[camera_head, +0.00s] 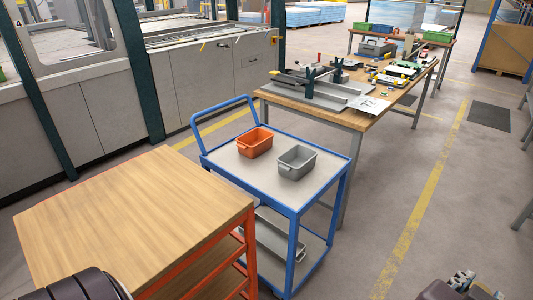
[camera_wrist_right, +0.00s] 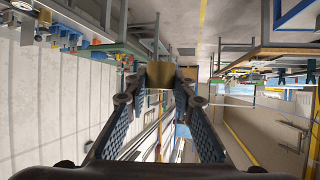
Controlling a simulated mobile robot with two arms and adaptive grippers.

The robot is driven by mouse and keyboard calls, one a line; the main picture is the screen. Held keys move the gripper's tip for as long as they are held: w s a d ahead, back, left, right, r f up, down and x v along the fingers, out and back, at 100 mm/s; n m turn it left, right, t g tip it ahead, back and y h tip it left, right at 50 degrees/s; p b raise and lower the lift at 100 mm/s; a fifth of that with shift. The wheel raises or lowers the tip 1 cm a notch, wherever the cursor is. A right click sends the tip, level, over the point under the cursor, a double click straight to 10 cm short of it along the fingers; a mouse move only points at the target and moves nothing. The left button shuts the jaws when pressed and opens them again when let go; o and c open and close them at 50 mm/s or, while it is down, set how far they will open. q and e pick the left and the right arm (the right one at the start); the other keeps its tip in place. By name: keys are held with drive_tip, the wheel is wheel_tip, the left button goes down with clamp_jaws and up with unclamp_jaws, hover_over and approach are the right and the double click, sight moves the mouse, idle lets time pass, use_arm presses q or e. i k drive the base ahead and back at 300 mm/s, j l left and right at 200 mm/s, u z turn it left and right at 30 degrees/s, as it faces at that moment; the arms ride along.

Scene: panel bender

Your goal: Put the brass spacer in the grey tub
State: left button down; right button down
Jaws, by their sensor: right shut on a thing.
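The grey tub (camera_head: 297,163) stands upright on the top shelf of the blue trolley (camera_head: 240,172), and its visible inside looks empty. In the right wrist view my right gripper (camera_wrist_right: 163,80) is shut on a small brass-coloured piece, the brass spacer (camera_wrist_right: 158,74), held between its fingertips. The fingers hide part of the spacer. In the head view only a dark part of my right arm shows at the bottom right edge, well apart from the tub. A dark part of my left arm shows at the bottom left; the left gripper's fingers are out of view.
An orange tub (camera_head: 255,142) stands close left of the grey tub. The trolley's blue handle rises at its left end. A wooden-topped orange bench (camera_head: 135,215) is bare at the front left. A cluttered workbench (camera_head: 345,110) stands behind. Floor right of the trolley is clear.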

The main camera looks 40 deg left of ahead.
sight(297, 162)
drive_tip(key=i+u, duration=0.65)
drive_tip(key=u, duration=0.25)
drive_tip(key=i+l+u, duration=0.1)
drive_tip(key=i+u, duration=0.35)
drive_tip(key=i+l+u, duration=0.2)
drive_tip(key=u, duration=0.25)
drive_tip(key=i+l+u, duration=0.5)
drive_tip(key=k+j, duration=0.05)
drive_tip(key=k, duration=0.05)
